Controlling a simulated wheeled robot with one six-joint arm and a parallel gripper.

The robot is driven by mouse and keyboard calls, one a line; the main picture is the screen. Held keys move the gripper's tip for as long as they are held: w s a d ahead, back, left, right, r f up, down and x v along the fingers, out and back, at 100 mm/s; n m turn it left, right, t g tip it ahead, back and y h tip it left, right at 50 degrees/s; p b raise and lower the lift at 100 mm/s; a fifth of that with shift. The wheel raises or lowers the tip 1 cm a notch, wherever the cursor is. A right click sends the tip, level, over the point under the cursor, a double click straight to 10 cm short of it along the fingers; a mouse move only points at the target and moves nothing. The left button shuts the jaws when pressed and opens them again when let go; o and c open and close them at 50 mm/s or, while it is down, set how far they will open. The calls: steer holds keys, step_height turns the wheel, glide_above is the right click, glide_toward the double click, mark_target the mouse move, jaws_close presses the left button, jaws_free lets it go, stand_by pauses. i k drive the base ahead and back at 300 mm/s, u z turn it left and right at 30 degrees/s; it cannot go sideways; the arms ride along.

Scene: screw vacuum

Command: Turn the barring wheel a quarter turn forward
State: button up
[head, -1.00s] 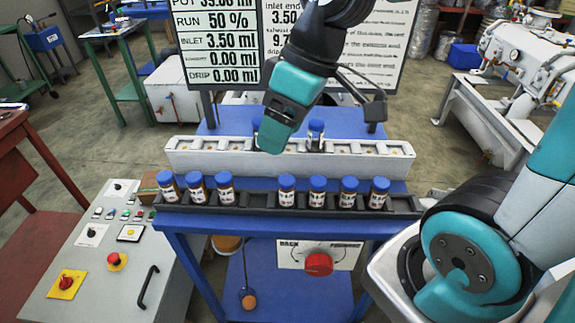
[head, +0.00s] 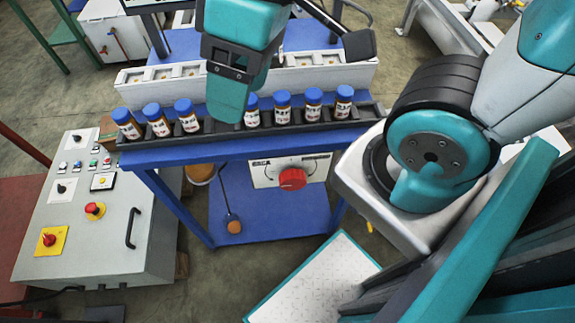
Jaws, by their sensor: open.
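A red round knob (head: 292,179), which looks like the barring wheel, sits on a white plate (head: 262,173) below the blue table's front edge. BACK is printed at the plate's left; the word at its right is blurred. The knob shows no clear angle mark. My teal wrist (head: 240,30) hangs over the table, above and left of the knob. A black finger of my gripper (head: 358,43) shows right of the wrist, in front of the white tray; the rest is hidden behind the wrist. The gripper is open, and well apart from the knob.
Several blue-capped bottles (head: 312,103) stand in a black rack along the table's front, above the knob. A white slotted tray (head: 300,78) lies behind them. A grey control cabinet (head: 95,225) with buttons stands left. The space directly before the knob looks clear.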

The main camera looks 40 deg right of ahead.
mark_target(292, 180)
steer(key=k, duration=0.5)
steer(key=z, duration=3.05)
steer(key=k, duration=2.15)
steer(key=u, duration=2.35)
